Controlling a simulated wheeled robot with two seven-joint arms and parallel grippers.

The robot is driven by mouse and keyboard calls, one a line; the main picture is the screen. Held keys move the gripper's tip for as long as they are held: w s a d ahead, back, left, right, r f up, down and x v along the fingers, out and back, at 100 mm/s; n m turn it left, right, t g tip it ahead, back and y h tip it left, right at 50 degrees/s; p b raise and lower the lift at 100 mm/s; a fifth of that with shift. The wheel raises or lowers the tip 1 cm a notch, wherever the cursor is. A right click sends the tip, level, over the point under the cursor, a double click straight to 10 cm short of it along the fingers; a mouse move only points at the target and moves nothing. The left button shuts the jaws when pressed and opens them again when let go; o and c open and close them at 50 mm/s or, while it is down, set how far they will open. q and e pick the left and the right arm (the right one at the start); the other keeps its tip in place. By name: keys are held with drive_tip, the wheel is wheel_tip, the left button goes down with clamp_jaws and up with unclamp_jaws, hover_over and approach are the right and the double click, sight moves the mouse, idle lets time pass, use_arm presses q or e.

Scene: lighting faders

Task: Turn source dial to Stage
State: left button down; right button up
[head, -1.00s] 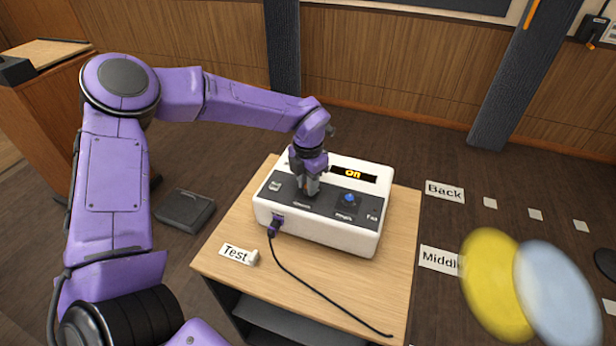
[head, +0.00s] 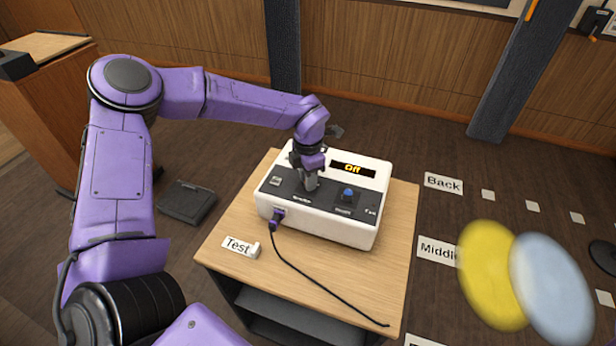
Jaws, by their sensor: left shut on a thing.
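The white control box (head: 322,236) with a dark front panel stands on a small wooden table. Its display (head: 353,170) reads "Off" in yellow. My left gripper (head: 309,184) reaches down onto the middle of the panel and is shut on a dial there, which I take as the source dial. The gripper hides most of that dial, so I cannot tell where it points. A blue knob (head: 347,194) is to its right and a small pale switch (head: 276,181) to its left. The panel lettering is too blurred to read surely. My right gripper is not in view.
The table top (head: 395,260) has bare room around the box. A "Test" card (head: 239,246) lies at left. Blurred yellow (head: 488,275) and pale blue (head: 552,290) discs show at lower right.

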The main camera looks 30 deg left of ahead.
use_arm(q)
drive_tip(key=c, duration=0.9)
unclamp_jaws()
drive_tip(key=shift+w, duration=0.1)
wheel_tip(320, 180, up, 11)
drive_tip(key=shift+f+b, duration=0.2)
drive_tip(key=shift+b, duration=0.9)
